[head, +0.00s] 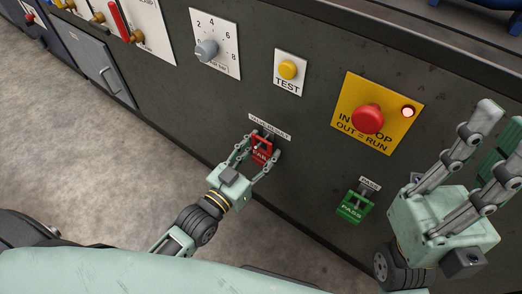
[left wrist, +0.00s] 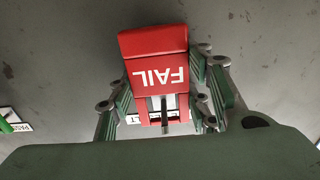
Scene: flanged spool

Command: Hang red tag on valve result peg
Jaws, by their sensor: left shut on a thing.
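The red tag (head: 261,152), lettered FAIL, is against the dark panel just under the "VALVE RESULT" label (head: 269,127). My left gripper (head: 264,146) is shut on it, with a finger on each side. In the left wrist view the red tag (left wrist: 158,75) fills the space between the fingers, its lettering upside down. A dark peg-like part (left wrist: 163,108) shows at the tag's lower slot, with a bit of white label behind. I cannot tell whether the tag hangs on the peg. My right gripper (head: 499,135) is open and empty at the right.
A green PASS tag (head: 354,205) hangs under the PASS label (head: 370,185), between my two grippers. Above are a yellow plate with a red stop button (head: 368,118), a yellow TEST button (head: 288,70) and a grey knob (head: 206,50). The floor at left is clear.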

